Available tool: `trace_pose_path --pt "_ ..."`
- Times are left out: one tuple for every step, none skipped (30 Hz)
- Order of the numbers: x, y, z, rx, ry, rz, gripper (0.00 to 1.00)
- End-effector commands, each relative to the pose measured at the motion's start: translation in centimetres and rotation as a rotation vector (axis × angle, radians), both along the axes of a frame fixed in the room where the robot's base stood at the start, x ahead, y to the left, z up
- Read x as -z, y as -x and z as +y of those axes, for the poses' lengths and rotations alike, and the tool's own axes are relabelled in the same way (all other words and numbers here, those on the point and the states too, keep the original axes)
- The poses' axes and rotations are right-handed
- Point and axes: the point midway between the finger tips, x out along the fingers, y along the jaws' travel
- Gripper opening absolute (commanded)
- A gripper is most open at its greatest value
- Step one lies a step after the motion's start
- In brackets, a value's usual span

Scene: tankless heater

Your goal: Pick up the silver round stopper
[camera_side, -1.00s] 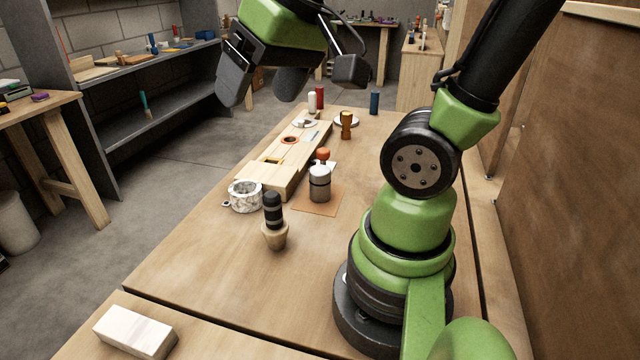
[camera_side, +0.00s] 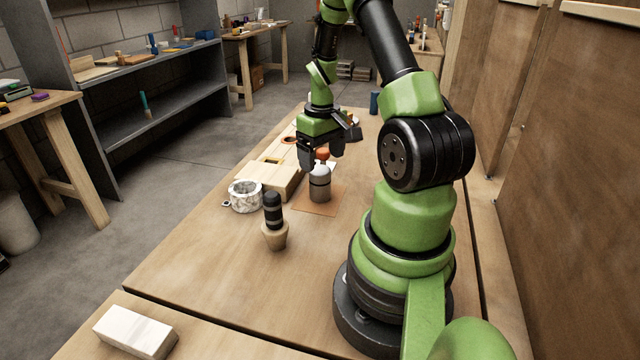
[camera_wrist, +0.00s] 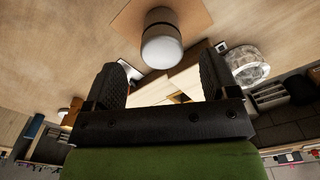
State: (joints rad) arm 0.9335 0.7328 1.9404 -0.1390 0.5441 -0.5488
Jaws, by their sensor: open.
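The silver round stopper (camera_side: 320,187) stands upright on a brown square mat (camera_side: 311,208) on the bench. It has a pale domed top and a dark band. In the wrist view the stopper (camera_wrist: 162,48) lies just beyond the fingertips, roughly centred between them. My gripper (camera_side: 321,163) is open and empty, pointing down close above and behind the stopper. Its two dark fingers also show in the wrist view (camera_wrist: 160,66). I cannot tell the exact gap to the stopper.
A wooden block fixture (camera_side: 285,182) stands left of the mat. An orange-topped piece (camera_side: 322,154) shows behind the stopper. A white marbled ring (camera_side: 245,196) and a dark-topped wooden tool (camera_side: 274,225) stand nearby. The front of the bench is mostly clear.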

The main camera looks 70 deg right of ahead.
Motion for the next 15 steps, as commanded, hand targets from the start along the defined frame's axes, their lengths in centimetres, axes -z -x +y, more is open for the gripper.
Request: trace_pose_path --pt "0.8 0.0 0.0 -0.001 -0.002 0.002 0.8" --pt "1.1 0.0 0.1 -0.001 -0.002 0.002 0.8" --pt "1.4 0.0 0.0 -0.001 -0.001 0.002 0.8" --pt "1.6 0.0 0.0 0.0 -0.002 0.001 0.8" --pt "1.8 0.0 0.0 0.0 -0.002 0.001 0.8" --pt "2.1 -0.1 0.0 0.0 0.0 0.001 0.8" --pt "2.3 -0.1 0.0 0.0 0.0 0.0 0.8" --pt "2.6 -0.2 0.0 0.0 -0.001 0.0 0.8" --pt "3.2 -0.3 0.0 0.0 -0.002 0.001 0.8" --pt "3.7 -0.3 -0.1 -0.001 -0.002 0.001 0.8" --pt "4.1 -0.4 -0.1 0.0 -0.002 0.002 0.8" --pt "4.7 -0.5 -0.1 0.0 -0.002 0.002 0.8" --pt "5.2 -0.6 -0.1 0.0 -0.002 0.001 0.8" --pt "5.6 -0.5 -0.2 0.001 -0.002 0.002 0.8" --pt "6.1 -0.6 -0.2 0.0 -0.002 0.001 0.8"
